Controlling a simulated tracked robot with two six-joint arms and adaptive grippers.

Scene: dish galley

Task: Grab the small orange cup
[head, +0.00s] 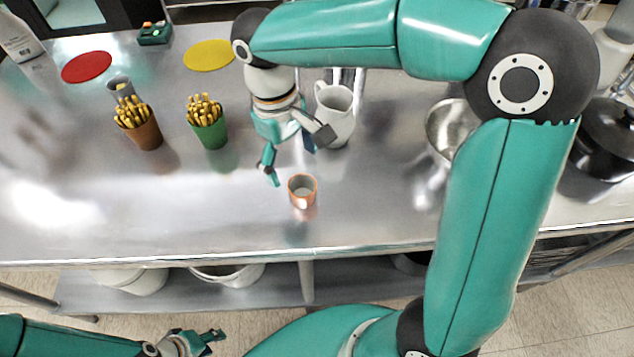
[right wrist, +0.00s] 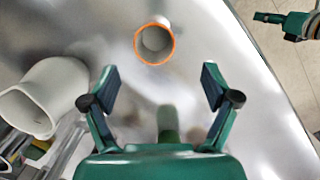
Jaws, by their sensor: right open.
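The small orange cup (head: 303,190) stands upright on the steel counter near its front edge in the head view. Its orange rim and pale, empty-looking inside show in the right wrist view (right wrist: 155,43). My right gripper (head: 296,157) is open and empty above the counter, just behind the cup. In the right wrist view the cup lies beyond the fingertips of my right gripper (right wrist: 160,78), roughly midway between them and not touching. My left gripper (head: 213,341) is low in front of the counter, away from the cup; its fingers are small and partly overlapped there.
A white pitcher (head: 337,115) stands close beside my right gripper. A green cup (head: 210,134) and a brown cup (head: 144,134) filled with yellow sticks stand to the left. A steel bowl (head: 447,128) is on the right. The counter left of the orange cup is clear.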

